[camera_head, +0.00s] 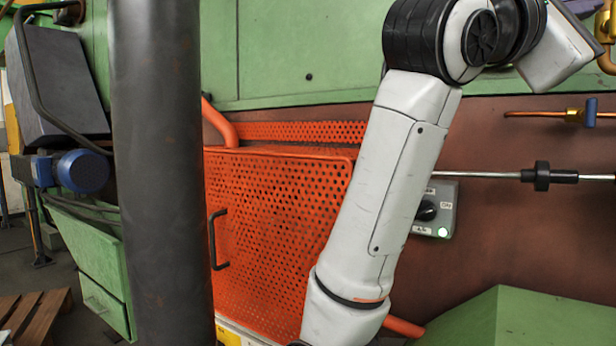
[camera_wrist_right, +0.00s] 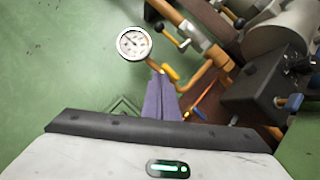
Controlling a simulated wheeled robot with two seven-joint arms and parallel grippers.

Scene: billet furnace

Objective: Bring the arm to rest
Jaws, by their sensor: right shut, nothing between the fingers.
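My right arm (camera_head: 400,170), white with black joints, stands across the head view from the bottom centre to the top right. In the right wrist view my right gripper (camera_wrist_right: 159,82) shows as narrow purplish-grey fingers, shut and empty. The white gripper body with a lit green light fills the bottom of that view. A round pressure gauge (camera_wrist_right: 134,43) is beyond the fingers, up and to the left. My left gripper is not in view.
An orange perforated guard (camera_head: 265,210) with a dark handle is behind the arm. A control box (camera_head: 445,205) with a knob and green lamp is right of it. A dark post (camera_head: 160,170) stands left. Pipes and valves (camera_wrist_right: 190,40) are near the right gripper.

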